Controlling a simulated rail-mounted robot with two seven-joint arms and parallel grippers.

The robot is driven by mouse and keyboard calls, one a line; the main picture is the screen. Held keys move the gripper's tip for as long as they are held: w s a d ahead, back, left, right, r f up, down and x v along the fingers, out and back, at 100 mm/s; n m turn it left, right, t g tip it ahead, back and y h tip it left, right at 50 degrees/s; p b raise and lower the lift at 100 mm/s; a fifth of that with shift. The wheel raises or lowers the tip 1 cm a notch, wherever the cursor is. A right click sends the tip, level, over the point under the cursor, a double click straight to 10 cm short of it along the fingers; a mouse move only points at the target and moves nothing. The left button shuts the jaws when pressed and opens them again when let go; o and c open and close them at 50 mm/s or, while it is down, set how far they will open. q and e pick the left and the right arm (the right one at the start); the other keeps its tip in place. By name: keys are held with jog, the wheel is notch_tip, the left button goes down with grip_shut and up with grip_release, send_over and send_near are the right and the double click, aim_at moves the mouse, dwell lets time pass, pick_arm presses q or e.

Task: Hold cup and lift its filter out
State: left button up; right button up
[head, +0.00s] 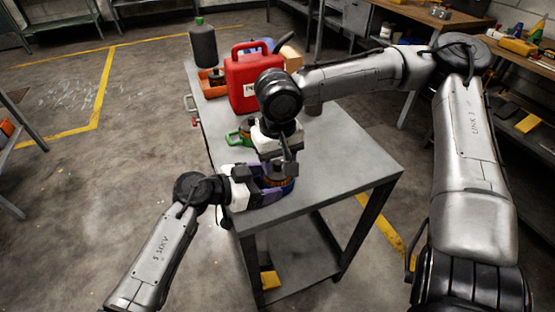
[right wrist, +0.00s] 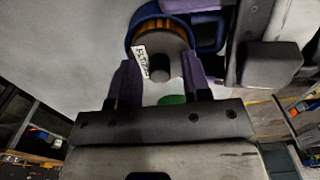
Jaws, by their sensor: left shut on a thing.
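A blue cup (right wrist: 131,34) with an orange pleated filter (right wrist: 150,24) inside shows in the right wrist view. The filter has a dark grey top with a white label and a central knob (right wrist: 160,69). In the head view the cup (head: 289,187) stands near the table's front corner, partly hidden by my grippers. My left gripper (head: 268,184) is shut on the cup from the left; its purple finger also shows in the right wrist view. My right gripper (right wrist: 160,75) is above the cup, its purple fingers apart on either side of the knob, with gaps visible.
The grey table (head: 345,160) also holds a red jerry can (head: 246,82), an orange tray (head: 212,84), a dark bottle with a green cap (head: 203,46) and a green object (head: 237,139) close behind the left gripper. The table's right part is clear.

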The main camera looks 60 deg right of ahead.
grip_shut()
jog(key=shift+r, duration=0.65)
dwell(0.4)
jog(key=shift+r, duration=2.35)
pick_arm(q)
jog(key=o, duration=0.7)
